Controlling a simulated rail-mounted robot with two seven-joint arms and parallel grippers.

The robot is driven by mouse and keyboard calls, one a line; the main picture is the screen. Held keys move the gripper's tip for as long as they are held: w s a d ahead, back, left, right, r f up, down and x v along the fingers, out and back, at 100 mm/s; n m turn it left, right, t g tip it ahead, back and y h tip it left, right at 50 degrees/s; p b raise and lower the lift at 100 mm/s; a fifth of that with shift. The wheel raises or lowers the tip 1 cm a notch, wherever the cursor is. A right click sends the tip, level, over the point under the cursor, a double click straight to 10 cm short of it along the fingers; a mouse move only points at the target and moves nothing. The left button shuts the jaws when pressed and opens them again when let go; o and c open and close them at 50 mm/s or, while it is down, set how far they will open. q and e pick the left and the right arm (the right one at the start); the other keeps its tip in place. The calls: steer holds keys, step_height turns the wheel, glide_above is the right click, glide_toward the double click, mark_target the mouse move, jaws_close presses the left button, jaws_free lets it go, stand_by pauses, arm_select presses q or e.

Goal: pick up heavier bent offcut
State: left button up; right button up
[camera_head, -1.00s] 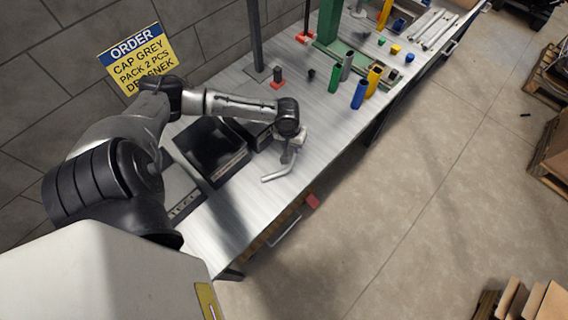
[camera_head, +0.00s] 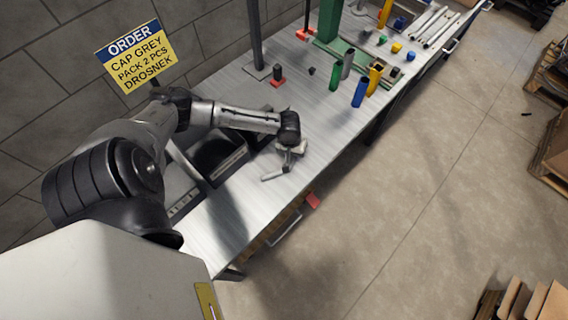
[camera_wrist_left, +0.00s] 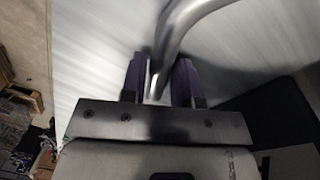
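A grey bent metal tube, the bent offcut (camera_head: 273,176), lies on the near part of the workbench at its front edge. In the left wrist view the tube (camera_wrist_left: 178,22) curves from the upper right down between the fingers. My left gripper (camera_head: 289,165) is low over the tube's inner end and hides part of it. In the left wrist view its two dark fingers (camera_wrist_left: 158,78) stand apart on either side of the tube, with a visible gap on the right. My right gripper is out of view.
Dark bins (camera_head: 217,158) stand on the workbench (camera_head: 318,112) left of my gripper. Green, blue and yellow tubes (camera_head: 360,92) stand farther along, with small caps and long grey profiles (camera_head: 432,27). An order sign (camera_head: 135,56) hangs at the wall.

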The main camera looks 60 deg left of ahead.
arm_select(q)
jaws_close()
steer(key=shift+r, duration=0.15)
